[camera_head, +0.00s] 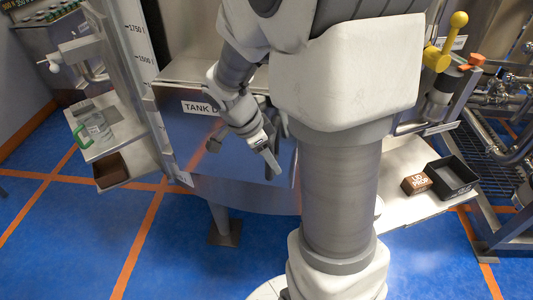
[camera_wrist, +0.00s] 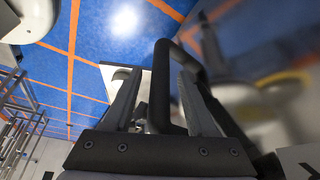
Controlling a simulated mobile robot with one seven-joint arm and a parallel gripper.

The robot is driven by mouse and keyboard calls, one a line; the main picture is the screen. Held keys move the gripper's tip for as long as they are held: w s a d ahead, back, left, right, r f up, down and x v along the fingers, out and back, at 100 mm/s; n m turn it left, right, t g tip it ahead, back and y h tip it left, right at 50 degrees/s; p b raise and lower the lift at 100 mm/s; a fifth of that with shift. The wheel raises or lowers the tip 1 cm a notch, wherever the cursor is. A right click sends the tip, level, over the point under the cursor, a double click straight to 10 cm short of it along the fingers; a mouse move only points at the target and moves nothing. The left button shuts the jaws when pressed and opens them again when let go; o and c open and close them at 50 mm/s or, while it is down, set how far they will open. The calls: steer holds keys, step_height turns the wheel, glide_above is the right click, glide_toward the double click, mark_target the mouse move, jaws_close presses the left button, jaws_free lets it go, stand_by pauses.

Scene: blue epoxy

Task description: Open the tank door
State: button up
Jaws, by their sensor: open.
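The tank door (camera_head: 190,135) is a shiny steel panel with a label beginning "TANK D" (camera_head: 201,107), left of centre in the head view. It looks shut, though my arm covers its right part. My gripper (camera_head: 268,160) is in front of the panel. In the wrist view, a black bent bar handle (camera_wrist: 161,85) runs between the two fingers of my open gripper (camera_wrist: 160,100). The fingers stand on either side of the bar; I cannot tell whether either touches it. In the head view the handle is mostly hidden by my gripper.
A right shelf (camera_head: 400,205) holds a small brown box (camera_head: 416,184) and a black tray (camera_head: 450,177). Pipes (camera_head: 505,95) stand far right. Blue floor (camera_head: 110,235) in front is clear.

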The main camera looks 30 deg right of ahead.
jaws_close()
stand_by(1.3)
